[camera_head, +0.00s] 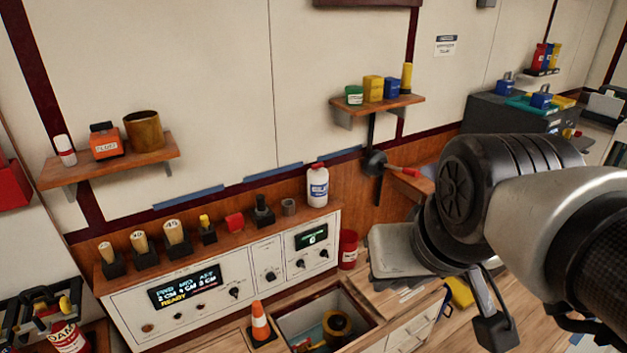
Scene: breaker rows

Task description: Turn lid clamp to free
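A black round hub with a red-tipped lever (398,170) is mounted on a dark upright post below the right wall shelf. The lever points to the right and slightly down. It may be the lid clamp, but no label shows on it. My arm reaches in from the right, and its dark wrist is right of and below the lever, apart from it in the picture. A pale grey block (398,250) at the wrist's lower left looks like part of my gripper (398,262). Its fingertips cannot be made out, so its opening is unclear.
A white control panel (215,285) with lit displays and knobs stands at lower left. An orange cone (261,322) stands beside an open bin (372,318) holding tools. A white bottle (317,187) and a red can (348,250) stand left of my wrist. Wall shelves hold small containers.

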